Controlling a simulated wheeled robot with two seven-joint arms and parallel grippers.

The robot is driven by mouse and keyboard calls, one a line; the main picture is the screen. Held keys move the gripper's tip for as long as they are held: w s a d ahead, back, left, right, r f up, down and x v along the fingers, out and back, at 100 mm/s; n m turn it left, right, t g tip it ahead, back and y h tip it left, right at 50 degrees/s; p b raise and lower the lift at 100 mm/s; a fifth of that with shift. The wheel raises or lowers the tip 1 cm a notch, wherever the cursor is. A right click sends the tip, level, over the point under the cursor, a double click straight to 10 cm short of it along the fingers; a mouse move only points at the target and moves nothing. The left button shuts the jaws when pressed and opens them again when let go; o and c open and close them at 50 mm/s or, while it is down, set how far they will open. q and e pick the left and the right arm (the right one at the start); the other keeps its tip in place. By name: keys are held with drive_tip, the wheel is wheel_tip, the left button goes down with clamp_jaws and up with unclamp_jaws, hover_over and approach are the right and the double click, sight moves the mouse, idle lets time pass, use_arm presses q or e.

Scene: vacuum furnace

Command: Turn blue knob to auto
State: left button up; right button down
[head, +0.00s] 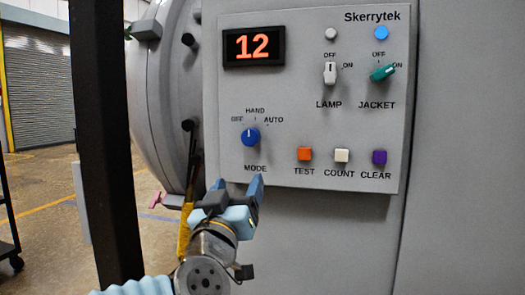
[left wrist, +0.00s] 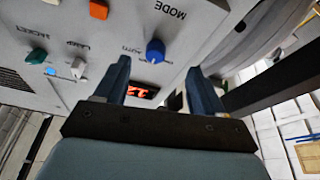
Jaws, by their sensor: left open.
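The blue MODE knob (head: 250,137) is on the grey control panel (head: 230,95), below the display, with OFF at its left, HAND above and AUTO at its right. Its pointer seems to lean up and left, but is too small to read surely. My left gripper (head: 238,184) is open and empty, just below the knob and the MODE label at the panel's lower edge. In the left wrist view the blue knob (left wrist: 155,51) shows between the two open fingers (left wrist: 158,66), beyond their tips and apart from them. My right gripper is not in view.
The display (head: 254,46) reads 12. A white LAMP knob (head: 330,73) and green JACKET knob (head: 383,73) are at the upper right. Orange (head: 304,154), white (head: 342,156) and purple (head: 379,157) buttons sit right of the blue knob. A dark post (head: 105,140) stands at the left.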

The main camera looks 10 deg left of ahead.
sight(249, 139)
use_arm(q)
drive_tip(key=shift+t, duration=0.3)
drive_tip(key=r+p+x, duration=0.1)
drive_tip(key=x, duration=0.3)
drive_tip(key=p+x, duration=0.1)
drive_tip(key=x, duration=0.4)
drive_tip(key=s+r+p+x, duration=0.1)
drive_tip(key=x, duration=0.3)
drive_tip(key=shift+w+a+r, duration=0.2)
drive_tip(key=shift+r, duration=0.25)
drive_tip(key=shift+c, duration=0.4)
drive_tip(key=c, duration=1)
